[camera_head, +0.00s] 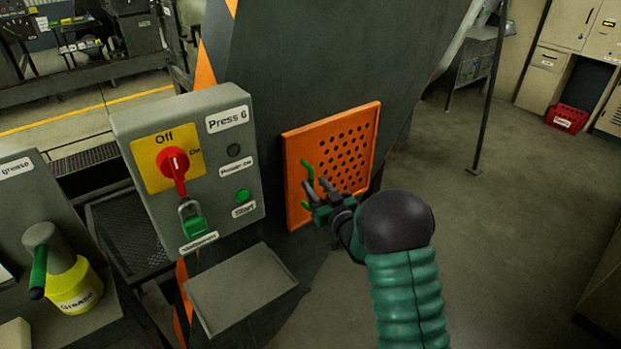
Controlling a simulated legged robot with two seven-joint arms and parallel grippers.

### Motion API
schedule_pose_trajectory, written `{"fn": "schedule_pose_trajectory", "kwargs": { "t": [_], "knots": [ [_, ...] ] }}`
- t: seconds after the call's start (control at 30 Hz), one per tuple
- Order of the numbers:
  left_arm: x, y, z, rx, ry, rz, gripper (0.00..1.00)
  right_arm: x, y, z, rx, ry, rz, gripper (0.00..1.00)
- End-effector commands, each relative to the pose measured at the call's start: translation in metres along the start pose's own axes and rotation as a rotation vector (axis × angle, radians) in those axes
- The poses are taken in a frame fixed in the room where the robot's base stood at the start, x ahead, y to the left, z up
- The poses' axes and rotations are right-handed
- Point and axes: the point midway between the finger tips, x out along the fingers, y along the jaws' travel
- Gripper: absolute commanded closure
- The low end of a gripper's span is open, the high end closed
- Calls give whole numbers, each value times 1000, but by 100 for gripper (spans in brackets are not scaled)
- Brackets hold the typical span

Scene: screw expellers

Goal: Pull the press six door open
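The press six door (357,138) is an orange panel with many round holes, set in the dark side of the press. It looks shut. A green handle (307,171) stands out near its left edge. My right gripper (316,186) is in front of the lower left part of the door. Its two dark fingers are apart, close to the handle and partly covering it. I cannot tell whether they touch it. My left gripper is not in view.
A grey control box (226,161) labelled Press 6, with a red switch and padlock, stands left of the door. A grey ledge (240,290) juts out below it. A yellow grease pot (77,287) is at lower left. Open floor lies right, with a red crate (567,118) far off.

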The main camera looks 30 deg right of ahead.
Motion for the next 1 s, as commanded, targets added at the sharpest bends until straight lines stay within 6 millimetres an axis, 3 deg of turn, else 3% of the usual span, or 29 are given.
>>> {"fn": "schedule_pose_trajectory", "kwargs": {
  "t": [0.2, 0.47, 0.77, 1.0],
  "knots": [
    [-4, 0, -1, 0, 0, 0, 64, 28, -1, 0, 0, 0, -1, 64],
    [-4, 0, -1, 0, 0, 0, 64, 31, -1, 0, 0, -1, 0, 64],
    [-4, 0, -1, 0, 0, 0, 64, 31, 0, 0, 0, -1, 0, 100],
    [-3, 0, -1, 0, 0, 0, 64, 31, 0, 1, 0, -2, 1, 100]
  ]
}}
